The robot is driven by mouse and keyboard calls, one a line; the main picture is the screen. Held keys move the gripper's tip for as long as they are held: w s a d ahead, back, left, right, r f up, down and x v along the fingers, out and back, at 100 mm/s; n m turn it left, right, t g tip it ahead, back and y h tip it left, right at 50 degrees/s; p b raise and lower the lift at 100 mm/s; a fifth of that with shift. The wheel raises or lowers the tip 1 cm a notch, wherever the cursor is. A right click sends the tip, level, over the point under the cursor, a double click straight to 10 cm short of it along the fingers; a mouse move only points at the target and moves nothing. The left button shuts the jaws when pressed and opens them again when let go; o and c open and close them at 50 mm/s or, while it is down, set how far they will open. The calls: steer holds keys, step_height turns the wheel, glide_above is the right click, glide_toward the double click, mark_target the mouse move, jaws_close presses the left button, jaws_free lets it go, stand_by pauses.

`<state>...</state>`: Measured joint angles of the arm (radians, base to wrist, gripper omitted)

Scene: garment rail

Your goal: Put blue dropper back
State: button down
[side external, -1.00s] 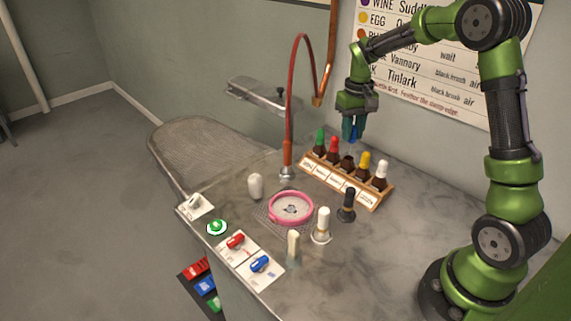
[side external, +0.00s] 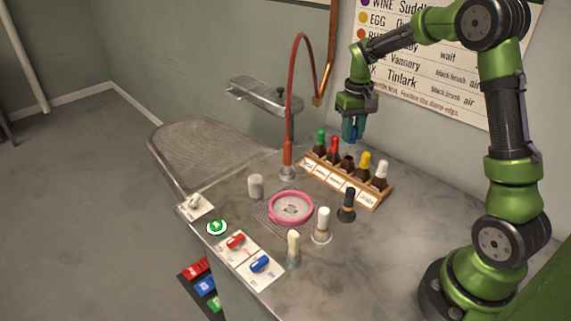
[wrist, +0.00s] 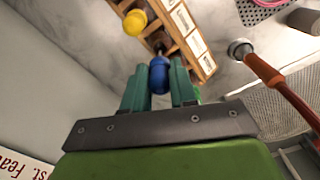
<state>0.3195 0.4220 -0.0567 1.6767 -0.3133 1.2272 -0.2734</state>
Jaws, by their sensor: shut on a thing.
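My gripper (side external: 352,127) is shut on the blue dropper (side external: 352,140), directly above the middle of the wooden bottle rack (side external: 374,200). In the wrist view the blue bulb (wrist: 159,76) sits between the two teal fingers, and its tip points at the rack. A brown bottle (side external: 347,161) with no coloured cap stands in the middle slot under the dropper. The dropper's lower end is close to this bottle's mouth; I cannot tell whether it is inside. Bottles with green (side external: 320,138), red (side external: 334,146), yellow (side external: 365,160) and white (side external: 381,170) caps fill the other slots.
A pink hoop (side external: 291,208) on a mesh, a black-handled brush (side external: 347,204) and a white-handled brush (side external: 322,224) stand in front of the rack. A red hose (side external: 290,110) rises left of it. The counter to the right is clear.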

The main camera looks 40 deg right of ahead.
mark_target(352, 138)
steer(key=shift+f, duration=0.2)
steer(key=shift+f, duration=0.5)
steer(key=shift+f, duration=0.35)
stand_by(0.4)
steer(key=shift+f, duration=0.75)
steer(key=shift+f, duration=0.35)
steer(key=shift+f, duration=0.35)
stand_by(0.4)
